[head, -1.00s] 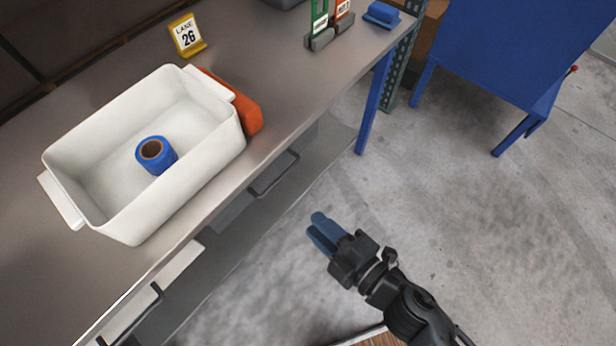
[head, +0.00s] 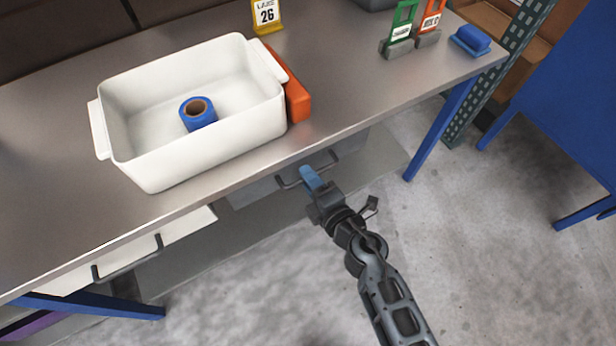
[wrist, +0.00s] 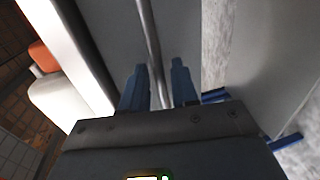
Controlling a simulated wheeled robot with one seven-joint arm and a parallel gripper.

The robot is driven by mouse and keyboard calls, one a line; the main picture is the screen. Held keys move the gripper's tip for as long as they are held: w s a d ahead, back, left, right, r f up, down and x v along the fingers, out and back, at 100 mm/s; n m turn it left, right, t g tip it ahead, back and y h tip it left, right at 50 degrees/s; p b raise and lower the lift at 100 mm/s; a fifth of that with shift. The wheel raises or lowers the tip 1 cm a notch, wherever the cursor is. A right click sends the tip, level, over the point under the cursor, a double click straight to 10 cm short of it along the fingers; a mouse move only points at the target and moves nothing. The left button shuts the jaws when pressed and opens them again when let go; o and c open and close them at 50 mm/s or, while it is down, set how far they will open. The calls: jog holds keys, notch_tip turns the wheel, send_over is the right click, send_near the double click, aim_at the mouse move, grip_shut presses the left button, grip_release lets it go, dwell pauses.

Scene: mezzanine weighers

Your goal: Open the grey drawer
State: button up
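The grey drawer (head: 250,191) is under the tabletop, right of the white drawer, and looks shut. Its dark bar handle (head: 325,166) is partly behind my gripper (head: 309,172). In the wrist view, my gripper (wrist: 159,66) has its two blue fingers apart. The handle bar (wrist: 148,30) runs lengthwise into the gap between them. The fingers do not look closed on it, and I cannot tell whether either one touches it.
A white drawer (head: 185,231) with a dark handle is at the left. On the steel table (head: 350,100) are a white bin (head: 200,153) holding a blue roll (head: 204,122), and an orange object (head: 298,100). A blue table leg (head: 440,130) stands right of the grey drawer. Concrete floor in front is clear.

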jog(key=shift+w+a+f, duration=0.15)
jog(key=shift+w+a, duration=0.2)
jog(key=shift+w, duration=0.15)
grip_shut()
